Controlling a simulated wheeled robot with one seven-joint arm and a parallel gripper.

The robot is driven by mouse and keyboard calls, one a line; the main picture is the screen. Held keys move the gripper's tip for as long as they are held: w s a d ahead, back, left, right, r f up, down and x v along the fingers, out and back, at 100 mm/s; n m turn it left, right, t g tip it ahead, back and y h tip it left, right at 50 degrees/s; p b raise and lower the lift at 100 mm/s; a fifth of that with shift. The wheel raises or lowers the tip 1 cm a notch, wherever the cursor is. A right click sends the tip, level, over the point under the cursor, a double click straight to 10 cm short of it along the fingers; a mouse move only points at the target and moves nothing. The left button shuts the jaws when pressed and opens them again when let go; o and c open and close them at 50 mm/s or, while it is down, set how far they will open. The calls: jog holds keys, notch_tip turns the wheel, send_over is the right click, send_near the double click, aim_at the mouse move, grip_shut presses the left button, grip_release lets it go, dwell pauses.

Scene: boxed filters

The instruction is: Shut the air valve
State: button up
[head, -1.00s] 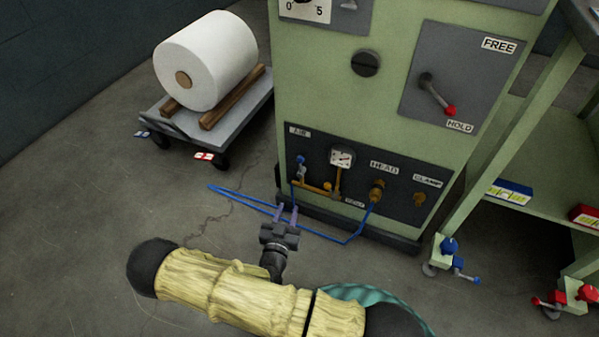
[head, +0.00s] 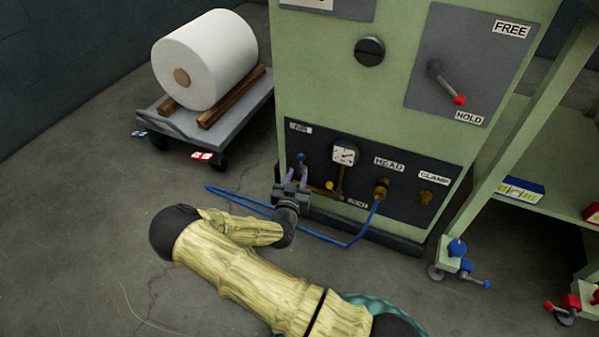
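The air valve (head: 301,157) has a small blue handle and sits at the left of the dark lower panel, under the AIR label (head: 300,127). Its handle shows just above my gripper's fingers. Whether the fingers touch the handle cannot be told. The gripper body hides the lower part of the valve and some of the brass pipe (head: 322,190). A gauge (head: 344,153) sits to the right.
A blue hose (head: 330,239) loops over the floor from the HEAD fitting (head: 380,190). A cart (head: 235,115) with a white roll (head: 205,60) stands at the left. A green shelf frame (head: 487,185) stands at the right. A FREE/HOLD lever (head: 447,82) is above.

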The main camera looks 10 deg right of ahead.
aim_at(301, 165)
jog(key=b+x, duration=0.1)
jog(key=x, duration=0.3)
jog(key=shift+w, duration=0.15)
grip_shut()
